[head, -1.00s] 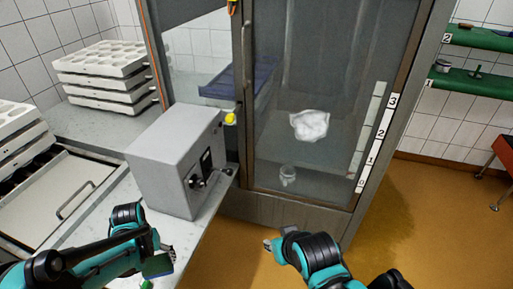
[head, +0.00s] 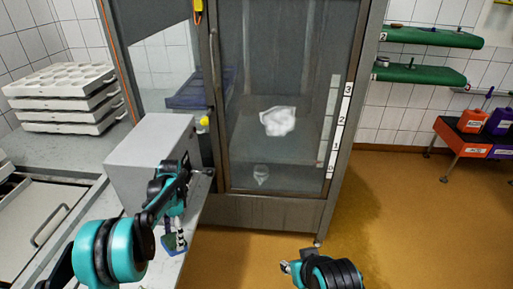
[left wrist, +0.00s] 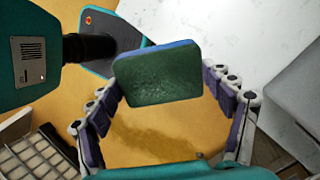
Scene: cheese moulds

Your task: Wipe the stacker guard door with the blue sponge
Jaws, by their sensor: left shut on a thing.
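The stacker guard door (head: 240,75) is a tall clear panel in a grey frame. A white foamy patch (head: 278,121) shows at its middle, with a smaller pale smear (head: 261,175) low down. My left gripper (head: 174,238) is shut on the blue sponge (head: 170,246), in front of and below the door's left side, apart from it. In the left wrist view the sponge (left wrist: 158,78) shows a dark green face and a blue edge between the fingers. My right gripper (head: 287,267) is low in front of the door; its fingers are too small to read.
A grey control box (head: 145,155) stands on the counter left of the door, close by my left arm. Stacked white moulds (head: 65,95) lie at the far left. Green shelves (head: 425,73) hang at the right.

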